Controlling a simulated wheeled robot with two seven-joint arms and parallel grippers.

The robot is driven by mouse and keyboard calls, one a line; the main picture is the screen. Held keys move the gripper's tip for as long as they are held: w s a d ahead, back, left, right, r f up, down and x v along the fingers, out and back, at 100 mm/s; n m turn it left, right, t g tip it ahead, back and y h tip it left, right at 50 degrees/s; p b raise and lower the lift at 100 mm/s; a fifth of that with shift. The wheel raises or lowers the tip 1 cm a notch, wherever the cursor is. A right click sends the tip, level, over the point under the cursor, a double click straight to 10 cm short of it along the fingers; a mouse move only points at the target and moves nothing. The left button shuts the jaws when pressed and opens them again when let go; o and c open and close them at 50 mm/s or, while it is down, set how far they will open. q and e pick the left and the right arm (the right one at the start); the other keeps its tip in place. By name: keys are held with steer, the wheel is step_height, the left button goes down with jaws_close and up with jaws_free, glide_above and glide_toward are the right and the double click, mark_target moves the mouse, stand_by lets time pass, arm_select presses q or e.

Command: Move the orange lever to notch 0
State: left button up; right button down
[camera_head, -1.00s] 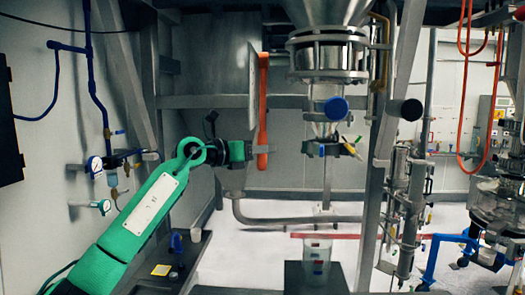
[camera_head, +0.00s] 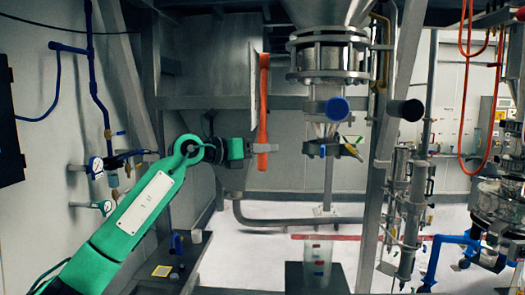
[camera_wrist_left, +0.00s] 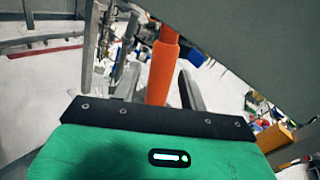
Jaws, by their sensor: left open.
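The orange lever (camera_head: 263,100) hangs upright beside the edge of a grey metal panel, left of the steel sifter column in the head view. Its thicker grip is at the lower end. My left gripper (camera_head: 252,149) reaches in from the left at the height of this lower end. In the left wrist view the orange lever (camera_wrist_left: 163,68) runs down into the space between the fingers of my left gripper (camera_wrist_left: 147,88), which is open. I cannot tell if a finger touches the lever. Notch marks are not readable. My right gripper is not in view.
The grey panel (camera_head: 205,65) stands close behind and left of the lever. The sifter column (camera_head: 328,60) with a blue knob (camera_head: 336,108) is to the right. A grey pipe (camera_head: 290,221) runs below. There is a free gap between lever and column.

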arm_select(q)
steer(key=b+v, duration=0.7)
steer(key=v, duration=0.6)
steer(key=shift+s+a, duration=0.2)
steer(key=shift+a, duration=0.1)
